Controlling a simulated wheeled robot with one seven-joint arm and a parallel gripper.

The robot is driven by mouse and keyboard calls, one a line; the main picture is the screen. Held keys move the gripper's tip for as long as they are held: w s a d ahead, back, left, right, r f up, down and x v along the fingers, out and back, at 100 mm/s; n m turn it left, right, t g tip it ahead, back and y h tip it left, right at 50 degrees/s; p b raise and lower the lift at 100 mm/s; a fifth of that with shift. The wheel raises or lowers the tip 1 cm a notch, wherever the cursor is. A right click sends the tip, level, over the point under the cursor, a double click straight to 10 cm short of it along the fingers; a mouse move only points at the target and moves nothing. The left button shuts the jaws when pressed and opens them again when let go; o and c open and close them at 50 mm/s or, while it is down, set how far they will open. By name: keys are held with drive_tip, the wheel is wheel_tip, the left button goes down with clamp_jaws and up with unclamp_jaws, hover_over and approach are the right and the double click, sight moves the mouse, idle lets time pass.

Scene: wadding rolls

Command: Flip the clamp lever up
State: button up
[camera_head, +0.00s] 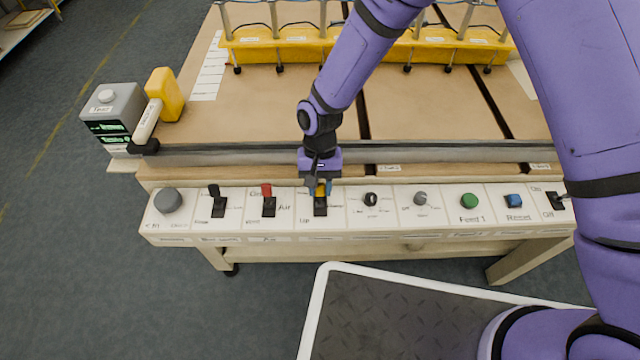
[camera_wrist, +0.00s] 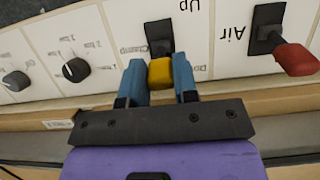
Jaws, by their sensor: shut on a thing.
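The clamp lever (camera_head: 320,206) is on the white control panel, left of its middle, in the head view. It has a black base and a yellow knob, which shows clearly in the wrist view (camera_wrist: 160,73) beside the "Clamp" label. My gripper (camera_head: 320,188) is over the panel's far side, its two blue fingers on either side of the yellow knob. In the wrist view, the gripper (camera_wrist: 158,80) is shut on the knob. The knob leans from its base toward the gripper's palm. The gripper partly hides the knob in the head view.
A red-tipped Air lever (camera_head: 268,198) and a black-tipped lever (camera_head: 217,203) stand left of it. A black knob (camera_head: 370,199) is close on the right, followed by a grey knob (camera_head: 420,198) and a green button (camera_head: 469,201). A metal rail (camera_head: 230,154) runs behind the panel.

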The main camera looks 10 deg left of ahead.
sight(320, 216)
drive_tip(key=shift+s+d+r+t+y, duration=0.15)
drive_tip(key=shift+s+t, duration=0.35)
drive_tip(key=shift+t, duration=0.35)
drive_tip(key=shift+s+f+t+y, duration=0.15)
drive_tip(key=shift+s+t, duration=0.35)
drive_tip(key=shift+t, duration=0.35)
drive_tip(key=shift+s+d+f+t+y, duration=0.15)
drive_tip(key=shift+s+t, duration=0.25)
drive_tip(key=shift+t, duration=0.4)
drive_tip(key=shift+s+d+t+y, duration=0.1)
drive_tip(key=shift+s+t+y, duration=0.25)
drive_tip(key=shift+t, duration=0.45)
drive_tip(key=shift+s, duration=0.15)
drive_tip(key=o, duration=0.9)
drive_tip(key=v, duration=1)
drive_tip(key=shift+s+r, duration=0.25)
drive_tip(key=shift+s, duration=0.05)
